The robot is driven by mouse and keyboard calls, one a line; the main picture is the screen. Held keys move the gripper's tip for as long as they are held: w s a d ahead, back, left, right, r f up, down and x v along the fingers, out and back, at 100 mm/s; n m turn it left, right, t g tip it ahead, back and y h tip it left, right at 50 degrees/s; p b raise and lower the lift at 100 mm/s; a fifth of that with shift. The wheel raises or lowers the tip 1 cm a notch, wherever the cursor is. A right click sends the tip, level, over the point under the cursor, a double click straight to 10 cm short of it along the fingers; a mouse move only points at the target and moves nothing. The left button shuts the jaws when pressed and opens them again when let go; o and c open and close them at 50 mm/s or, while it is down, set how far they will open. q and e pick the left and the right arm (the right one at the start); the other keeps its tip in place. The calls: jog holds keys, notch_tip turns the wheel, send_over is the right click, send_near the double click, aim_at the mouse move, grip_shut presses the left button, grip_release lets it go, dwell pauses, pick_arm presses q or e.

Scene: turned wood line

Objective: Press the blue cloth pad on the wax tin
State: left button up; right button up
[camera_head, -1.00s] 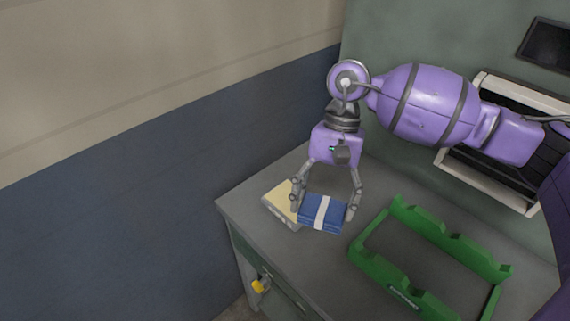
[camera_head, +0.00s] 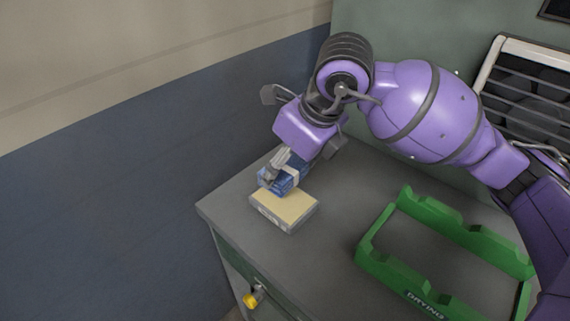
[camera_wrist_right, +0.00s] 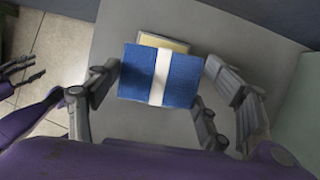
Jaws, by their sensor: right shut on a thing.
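The wax tin (camera_head: 284,211) is a flat box with a pale yellow top and light grey sides, lying on the grey worktop near its left corner. My right gripper (camera_head: 284,176) is shut on the blue cloth pad (camera_head: 291,182), which has a white band. The pad is tilted over the tin's far edge; I cannot tell if they touch. In the right wrist view the pad (camera_wrist_right: 183,80) sits between the fingers and hides most of the tin (camera_wrist_right: 165,42). Grey fingers at the left edge there look like my left gripper (camera_wrist_right: 22,72); its opening is unclear.
A green drying rack (camera_head: 385,268) stands on the worktop (camera_head: 330,245) to the right of the tin, with a clear gap between. A wall (camera_head: 120,220) is on the left. A yellow knob (camera_head: 250,300) is on the worktop's front below.

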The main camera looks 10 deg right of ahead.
jog(key=shift+w+m, duration=0.15)
jog(key=shift+m, duration=0.15)
jog(key=shift+f+b, duration=0.55)
jog(key=shift+f, duration=0.3)
notch_tip(320, 180, down, 4)
jog(key=shift+r+b, duration=0.25)
jog(key=shift+b, duration=0.8)
jog(key=shift+f, duration=0.35)
pick_arm(q)
jog(key=f, duration=0.3)
jog(key=shift+s+d+f, duration=0.1)
jog(key=shift+s+f, duration=0.15)
jog(key=shift+s, duration=0.05)
jog(key=shift+s, duration=0.15)
pick_arm(e)
jog(key=shift+f+b, duration=0.15)
jog(key=shift+b, duration=0.15)
pick_arm(q)
jog(key=shift+s+f+g, duration=0.25)
jog(key=shift+s+g, duration=0.05)
jog(key=shift+s, duration=0.2)
jog(key=shift+w+f, duration=0.1)
pick_arm(e)
jog(key=shift+f, duration=0.2)
